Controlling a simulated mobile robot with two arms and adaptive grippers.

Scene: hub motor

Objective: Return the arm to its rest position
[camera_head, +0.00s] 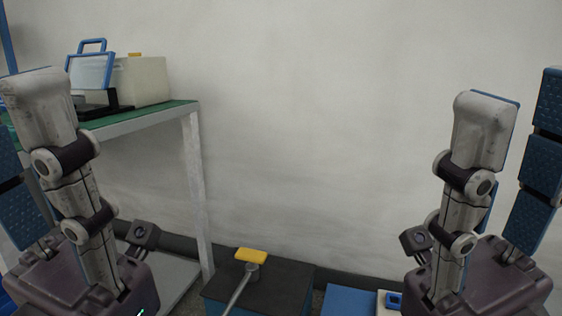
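My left gripper (20,125) is large at the left edge, its fingers pointing up. One grey finger shows, and a blue-padded finger stands apart from it, partly cut off by the picture edge. My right gripper (520,110) stands upright at the right, with a clear gap between its grey finger and its blue-padded finger. Both look open and hold nothing that I can see. The arms behind the grippers are mostly out of view.
A green-topped table (145,112) stands at the left behind my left gripper. It carries a cream box (145,80) and a blue-framed part (92,70). Low down are a dark-topped box (285,283), a yellow-headed tool (250,256) and a blue box (348,301). The wall behind is bare.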

